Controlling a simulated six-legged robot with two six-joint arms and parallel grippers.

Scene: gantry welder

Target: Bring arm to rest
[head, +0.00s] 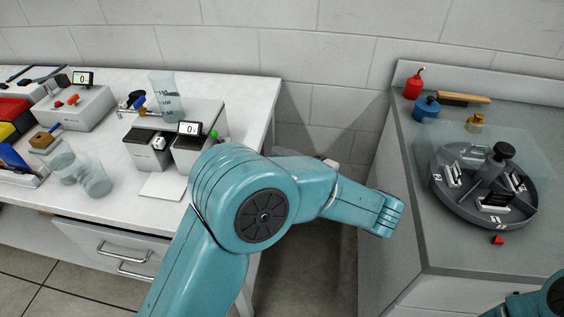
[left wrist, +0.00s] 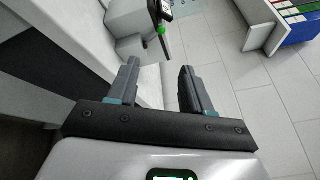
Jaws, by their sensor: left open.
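My left arm (head: 265,205), teal, rises from the bottom of the head view and bends to the right, over the gap between the two benches. Its gripper is hidden or too unclear to make out there. In the left wrist view my left gripper (left wrist: 159,68) is open, with its two dark fingers apart and nothing between them. Beyond the fingers are a white bench side and the grey tiled floor. Only a small teal piece of my right arm (head: 540,303) shows at the bottom right corner of the head view; its gripper is out of view.
The left white bench (head: 120,207) holds glass beakers (head: 166,100), devices with small displays (head: 190,128) and coloured bins (head: 15,110). The right grey bench (head: 450,252) holds a round dark turntable (head: 530,205), a red bottle (head: 413,88) and a blue container (head: 426,110).

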